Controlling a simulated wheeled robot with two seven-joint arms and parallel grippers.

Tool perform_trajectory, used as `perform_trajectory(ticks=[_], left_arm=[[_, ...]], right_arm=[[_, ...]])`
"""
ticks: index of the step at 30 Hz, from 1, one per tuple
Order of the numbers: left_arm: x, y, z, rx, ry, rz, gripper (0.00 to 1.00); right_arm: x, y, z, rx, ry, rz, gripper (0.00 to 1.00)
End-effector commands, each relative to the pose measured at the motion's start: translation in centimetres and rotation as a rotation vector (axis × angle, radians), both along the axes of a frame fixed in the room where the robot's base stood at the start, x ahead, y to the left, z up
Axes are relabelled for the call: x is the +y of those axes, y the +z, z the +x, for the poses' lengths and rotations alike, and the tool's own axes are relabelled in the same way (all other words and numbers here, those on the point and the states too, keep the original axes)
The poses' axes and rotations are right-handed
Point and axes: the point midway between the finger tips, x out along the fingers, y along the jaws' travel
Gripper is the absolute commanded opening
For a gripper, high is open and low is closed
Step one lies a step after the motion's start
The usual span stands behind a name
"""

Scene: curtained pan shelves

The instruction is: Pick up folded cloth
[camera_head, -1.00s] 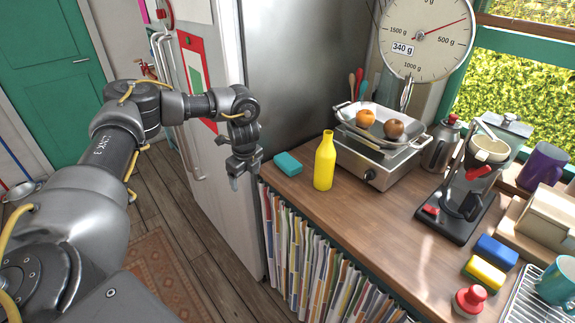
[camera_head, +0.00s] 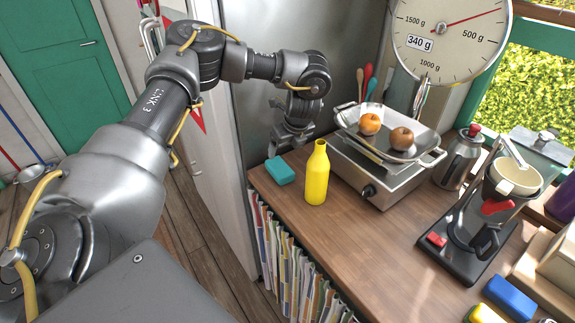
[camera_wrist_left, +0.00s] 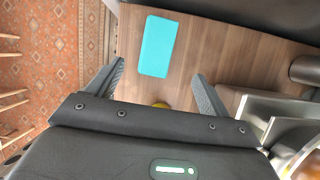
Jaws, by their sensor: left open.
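The folded cloth (camera_head: 280,171) is a small flat turquoise block lying on the wooden counter near its left end. In the left wrist view the cloth (camera_wrist_left: 158,46) lies beyond and roughly between the spread fingertips, apart from them. My left gripper (camera_head: 277,148) is above and just behind the cloth in the head view, by the tall grey surface. Its fingers in the left wrist view (camera_wrist_left: 160,70) are open with nothing between them. My right gripper is not in view.
A yellow bottle (camera_head: 317,173) stands upright just right of the cloth. A coffee maker (camera_head: 480,215) stands at the right. The counter's front middle (camera_head: 365,245) is clear.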

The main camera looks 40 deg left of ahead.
Motion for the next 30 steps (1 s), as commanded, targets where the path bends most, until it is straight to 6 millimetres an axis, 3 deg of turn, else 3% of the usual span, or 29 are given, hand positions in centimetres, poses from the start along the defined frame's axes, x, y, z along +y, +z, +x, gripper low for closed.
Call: perform_trajectory(ticks=[4,10,22,30], left_arm=[[-0.2,-0.7,0.4,0.0,-0.005,-0.001,0.8],[0.8,-3.7,0.8,0.003,-0.006,-0.003,0.8],[1.8,-5.7,0.9,0.001,-0.004,-0.002,0.8],[3.2,-9.3,1.1,0.003,-0.001,-0.002,0.8]], right_arm=[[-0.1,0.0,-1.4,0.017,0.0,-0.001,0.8],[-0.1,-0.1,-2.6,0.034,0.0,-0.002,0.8],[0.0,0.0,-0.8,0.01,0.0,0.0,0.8],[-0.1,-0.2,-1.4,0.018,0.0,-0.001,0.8]])
